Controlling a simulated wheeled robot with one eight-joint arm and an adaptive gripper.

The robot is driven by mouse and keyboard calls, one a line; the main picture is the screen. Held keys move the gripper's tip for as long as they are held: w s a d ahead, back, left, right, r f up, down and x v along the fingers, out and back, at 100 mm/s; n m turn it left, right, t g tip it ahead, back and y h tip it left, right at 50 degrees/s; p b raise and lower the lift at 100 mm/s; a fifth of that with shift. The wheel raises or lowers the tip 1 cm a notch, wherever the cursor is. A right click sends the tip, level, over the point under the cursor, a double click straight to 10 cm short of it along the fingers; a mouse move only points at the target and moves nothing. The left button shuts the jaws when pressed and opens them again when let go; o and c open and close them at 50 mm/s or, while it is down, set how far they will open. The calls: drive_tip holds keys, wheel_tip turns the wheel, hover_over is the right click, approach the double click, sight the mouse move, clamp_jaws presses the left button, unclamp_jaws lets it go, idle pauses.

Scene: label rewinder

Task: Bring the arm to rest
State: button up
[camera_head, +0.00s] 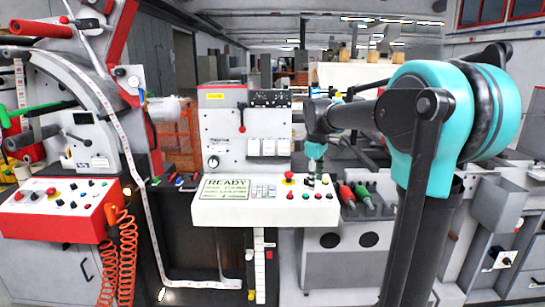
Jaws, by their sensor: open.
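My arm enters at the right, with a teal joint (432,110) close to the camera. Its dark forearm (375,112) reaches left to a wrist in front of the machine. My gripper (316,170) hangs below the teal wrist part, small in the picture, over the right end of the white control panel (215,212). It is open, and I see nothing held in it. Its fingertips are hard to make out against the panel, and I cannot tell whether they touch it.
The panel has a READY screen (224,189), a keypad and several buttons. A red control box (62,209) and a white label strip (140,205) are at left. Orange coiled cords (126,260) hang there. Red- and green-handled tools (362,195) stand right of the panel. A grey cabinet (495,245) stands far right.

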drive_tip(key=s+d+f+m+t, duration=0.1)
drive_tip(key=s+d+f+m, duration=0.1)
drive_tip(key=s+f+m, duration=0.4)
drive_tip(key=s+d+f+m+t, duration=0.1)
drive_tip(key=s+f+m, duration=0.4)
drive_tip(key=s+f, duration=1.2)
drive_tip(key=s+d, duration=0.1)
drive_tip(key=s, duration=0.2)
drive_tip(key=shift+m+t+y, duration=0.3)
drive_tip(key=shift+m+y, duration=0.1)
drive_tip(key=shift+s+r, duration=0.1)
